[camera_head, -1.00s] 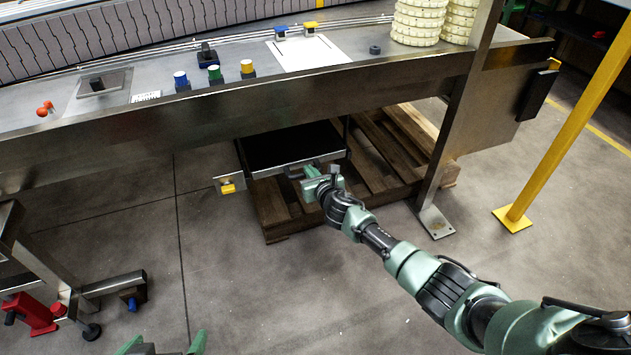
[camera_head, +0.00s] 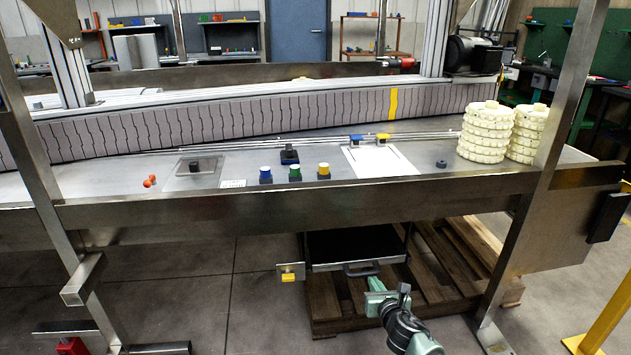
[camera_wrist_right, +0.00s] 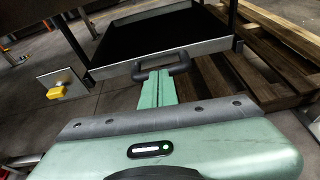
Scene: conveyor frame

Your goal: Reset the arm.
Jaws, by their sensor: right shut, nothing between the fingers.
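My right gripper (camera_head: 372,284) is at the lower middle of the head view, just in front of the black handle (camera_head: 362,269) of the open black drawer (camera_head: 356,244) under the conveyor frame. In the right wrist view its two green fingers (camera_wrist_right: 157,84) are together, with nothing between them. Their tips appear close to the handle (camera_wrist_right: 160,68); whether they touch it I cannot tell. The right forearm reaches in from the bottom edge. My left gripper is not in view.
The conveyor's steel front rail (camera_head: 280,215) runs above the drawer. A wooden pallet (camera_head: 440,262) lies under and behind it. A steel leg (camera_head: 505,275) and a yellow post (camera_head: 603,325) stand to the right. The floor (camera_head: 190,290) left of the drawer is open.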

